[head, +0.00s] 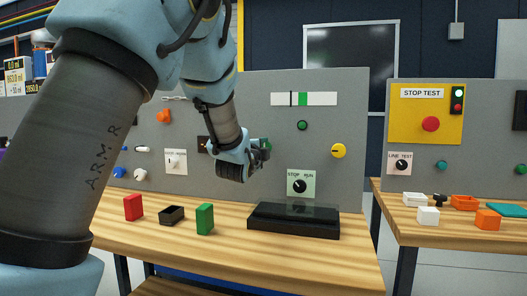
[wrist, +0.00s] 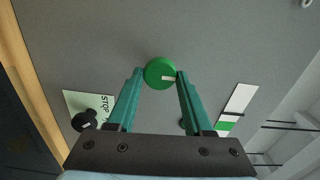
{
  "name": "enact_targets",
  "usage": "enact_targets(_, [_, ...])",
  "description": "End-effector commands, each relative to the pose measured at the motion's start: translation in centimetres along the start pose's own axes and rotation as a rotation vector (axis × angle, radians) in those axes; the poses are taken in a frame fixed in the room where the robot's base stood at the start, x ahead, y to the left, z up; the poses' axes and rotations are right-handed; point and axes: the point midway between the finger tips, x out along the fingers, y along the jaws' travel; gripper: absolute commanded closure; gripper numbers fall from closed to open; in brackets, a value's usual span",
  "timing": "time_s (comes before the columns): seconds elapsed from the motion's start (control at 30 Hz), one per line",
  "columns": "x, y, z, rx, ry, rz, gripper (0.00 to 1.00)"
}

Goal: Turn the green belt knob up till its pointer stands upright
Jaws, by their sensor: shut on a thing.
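My gripper (head: 262,147) is at the grey panel, left of the small green round button in the head view. In the wrist view its two teal fingers (wrist: 160,82) are shut on the green belt knob (wrist: 160,72), one on each side. The knob's white pointer mark lies near its lower right edge there and points right, toward the side of the striped gauge, which is the upper side of the panel in the head view. A bit of the knob shows beside the gripper in the head view (head: 267,144); its pointer cannot be made out there.
The gauge strip (head: 319,99) is above right of my gripper, the yellow knob (head: 339,151) to the right. A STOP RUN switch (head: 300,186) is below right, above a black tray (head: 293,223). Red (head: 133,207) and green (head: 204,219) blocks stand on the bench.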

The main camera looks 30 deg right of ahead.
Motion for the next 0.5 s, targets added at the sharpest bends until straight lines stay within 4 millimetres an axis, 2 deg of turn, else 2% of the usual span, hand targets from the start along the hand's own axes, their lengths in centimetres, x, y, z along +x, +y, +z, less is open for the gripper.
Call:
enact_targets(0.37, [-0.01, 0.10, -0.10, 0.003, 0.002, 0.002, 1.00])
enact_targets(0.4, [-0.01, 0.10, -0.09, 0.003, 0.002, 0.002, 0.44])
enact_targets(0.5, [-0.01, 0.09, -0.08, 0.003, 0.001, 0.002, 0.33])
